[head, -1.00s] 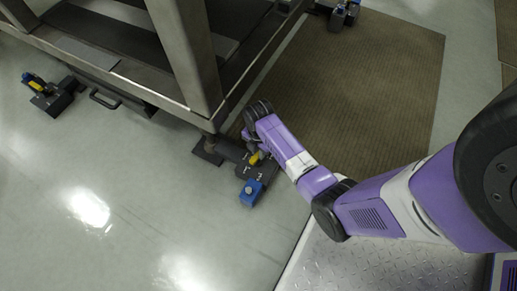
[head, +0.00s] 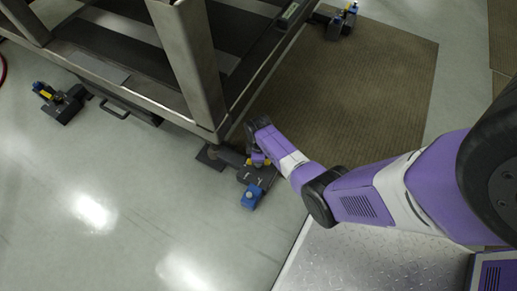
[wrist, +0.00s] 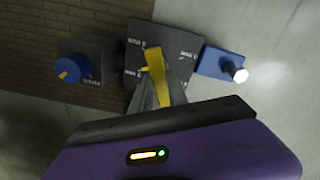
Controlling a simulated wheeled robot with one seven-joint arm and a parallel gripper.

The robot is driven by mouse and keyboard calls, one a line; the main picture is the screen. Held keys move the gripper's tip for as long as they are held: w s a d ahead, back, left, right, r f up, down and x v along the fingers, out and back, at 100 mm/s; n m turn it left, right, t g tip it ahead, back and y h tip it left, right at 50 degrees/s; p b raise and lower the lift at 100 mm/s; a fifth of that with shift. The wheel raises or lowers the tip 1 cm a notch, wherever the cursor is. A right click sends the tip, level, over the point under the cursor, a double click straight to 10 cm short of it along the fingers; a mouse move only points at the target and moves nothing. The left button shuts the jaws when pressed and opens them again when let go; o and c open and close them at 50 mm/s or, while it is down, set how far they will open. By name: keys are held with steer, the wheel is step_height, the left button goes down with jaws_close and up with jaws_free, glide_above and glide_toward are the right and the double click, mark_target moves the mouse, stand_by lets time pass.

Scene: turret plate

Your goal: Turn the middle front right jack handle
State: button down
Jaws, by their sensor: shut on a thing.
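The jack (head: 256,174) stands on the floor by the near corner of the metal frame, with a blue box-shaped part (head: 251,197) at its front. Its dark plate (wrist: 185,45) with white markings shows in the wrist view, along with its yellow handle (wrist: 154,62). My gripper (wrist: 160,92) is shut on the yellow handle, with its grey fingers hiding the handle's lower part. In the head view my gripper (head: 258,160) is over the jack and largely covers the handle.
The metal frame (head: 195,70) rises just behind the jack. Other jacks stand at the far left (head: 58,102) and top right (head: 335,22). A brown mat (head: 370,100) lies to the right. The floor at front left is clear. A blue knob (wrist: 72,68) is left of the plate.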

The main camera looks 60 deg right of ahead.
steer(key=m+p, duration=0.1)
steer(key=m, duration=0.4)
steer(key=shift+m, duration=0.3)
steer(key=m+p, duration=0.1)
steer(key=m, duration=0.4)
steer(key=shift+s+m, duration=0.1)
steer(key=shift+m, duration=0.3)
steer(key=c, duration=1.3)
jaws_free()
step_height(320, 180, up, 8)
steer(key=p, duration=0.5)
steer(key=shift+f, duration=0.1)
